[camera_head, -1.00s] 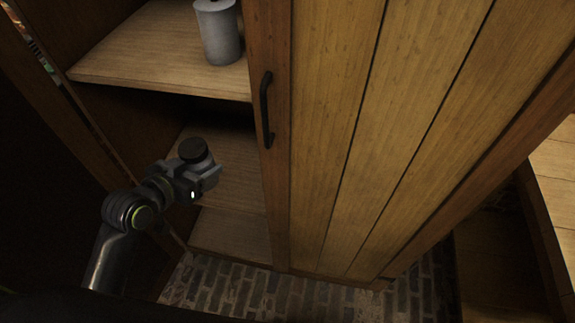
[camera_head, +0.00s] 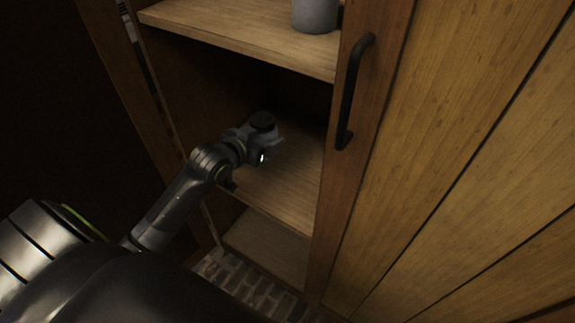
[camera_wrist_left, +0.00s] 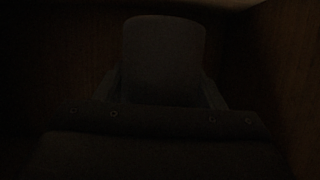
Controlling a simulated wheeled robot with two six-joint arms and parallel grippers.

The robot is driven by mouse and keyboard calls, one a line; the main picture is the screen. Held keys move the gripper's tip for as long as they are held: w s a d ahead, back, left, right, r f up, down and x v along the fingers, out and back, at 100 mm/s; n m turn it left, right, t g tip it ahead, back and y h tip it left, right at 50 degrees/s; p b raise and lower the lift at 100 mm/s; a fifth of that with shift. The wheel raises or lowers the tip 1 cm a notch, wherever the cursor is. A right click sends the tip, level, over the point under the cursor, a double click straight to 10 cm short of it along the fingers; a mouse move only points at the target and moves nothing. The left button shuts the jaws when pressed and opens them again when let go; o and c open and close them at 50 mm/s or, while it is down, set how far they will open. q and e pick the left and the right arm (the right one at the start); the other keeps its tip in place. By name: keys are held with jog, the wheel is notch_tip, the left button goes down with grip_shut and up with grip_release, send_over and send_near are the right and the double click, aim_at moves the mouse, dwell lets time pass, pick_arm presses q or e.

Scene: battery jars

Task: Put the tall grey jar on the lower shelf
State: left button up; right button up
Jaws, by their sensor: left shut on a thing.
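My left gripper (camera_head: 272,138) reaches into the open cabinet, just above the lower shelf (camera_head: 285,195) and below the upper one. It is shut on the grey jar, whose dark round top (camera_head: 263,120) shows in the head view. In the dark left wrist view the jar (camera_wrist_left: 163,60) stands between the two fingers. Whether its base touches the shelf is hidden by the gripper. My right gripper is not in view.
Another grey jar (camera_head: 315,14) stands on the upper shelf (camera_head: 230,36), cut off by the picture's top. A wooden door (camera_head: 450,150) with a black handle (camera_head: 352,95) is at the right. A bottom board (camera_head: 268,248) lies below. The lower shelf's front is bare.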

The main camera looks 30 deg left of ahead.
pick_arm(q)
notch_tip(320, 180, down, 4)
jog(key=shift+f+b, duration=0.25)
jog(key=shift+b, duration=0.4)
jog(key=shift+f, duration=0.55)
notch_tip(320, 180, down, 3)
jog(key=shift+f+b, duration=0.1)
jog(key=shift+b, duration=0.7)
jog(key=shift+f, duration=0.25)
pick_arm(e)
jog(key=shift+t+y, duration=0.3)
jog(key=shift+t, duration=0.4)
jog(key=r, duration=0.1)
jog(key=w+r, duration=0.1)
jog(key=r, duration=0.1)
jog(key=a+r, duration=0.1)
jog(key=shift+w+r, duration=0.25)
pick_arm(q)
jog(key=shift+f, duration=0.1)
jog(key=o, duration=1.2)
